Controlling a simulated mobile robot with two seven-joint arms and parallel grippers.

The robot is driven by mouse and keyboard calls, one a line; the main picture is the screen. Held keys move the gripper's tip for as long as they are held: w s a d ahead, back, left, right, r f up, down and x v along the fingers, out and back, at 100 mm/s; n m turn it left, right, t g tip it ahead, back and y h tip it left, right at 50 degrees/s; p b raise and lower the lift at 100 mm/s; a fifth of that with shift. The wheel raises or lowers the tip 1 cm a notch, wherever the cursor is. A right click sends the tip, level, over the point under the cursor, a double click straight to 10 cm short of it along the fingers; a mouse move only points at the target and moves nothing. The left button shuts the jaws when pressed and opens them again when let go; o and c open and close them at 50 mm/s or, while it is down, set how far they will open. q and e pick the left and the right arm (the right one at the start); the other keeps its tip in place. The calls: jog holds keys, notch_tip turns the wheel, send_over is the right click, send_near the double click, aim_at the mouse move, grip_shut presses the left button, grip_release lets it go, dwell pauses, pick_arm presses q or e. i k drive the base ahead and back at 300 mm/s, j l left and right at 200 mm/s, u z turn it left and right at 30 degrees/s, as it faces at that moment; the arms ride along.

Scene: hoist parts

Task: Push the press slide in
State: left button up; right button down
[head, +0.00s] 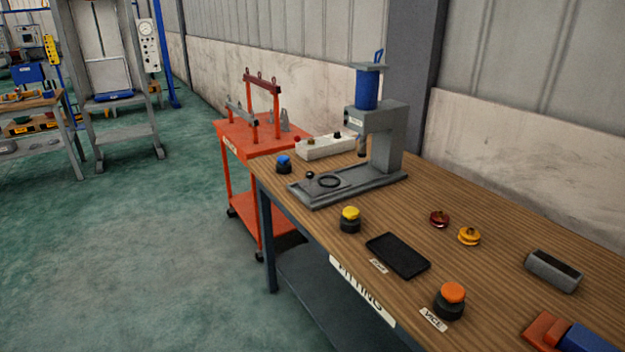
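The press (392,135) stands at the far end of the wooden bench, a grey frame with a blue cylinder (366,90) on top. Its ram (362,148) points down over the long grey base. The press slide (340,188) is a flat grey plate on the front part of the base. It carries a dark ring (329,181) and has a small black knob (309,175) near its outer end. The ring sits out in front of the ram, not under it. Neither of my grippers is in view.
Blue (284,161), yellow (350,214) and orange (453,293) buttons stand on the bench (420,205). A black mat (398,256), a red pulley (439,218), a yellow pulley (469,236) and a grey block (553,270) lie nearer. An orange trolley (235,150) stands beyond. Left floor is open.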

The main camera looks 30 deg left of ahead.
aim_at(330, 182)
jog(key=i+j, duration=0.15)
jog(key=j, duration=0.35)
jog(key=i+j+z, duration=0.1)
jog(key=j, duration=0.45)
jog(key=i+j, duration=0.2)
jog(key=j, duration=0.3)
jog(key=i+j+z, duration=0.1)
jog(key=j, duration=0.45)
jog(key=i+j, duration=0.15)
jog(key=j, duration=0.4)
jog(key=i+j+z, duration=0.1)
jog(key=j, duration=0.45)
jog(key=i+j+z, duration=0.1)
jog(key=j, duration=0.4)
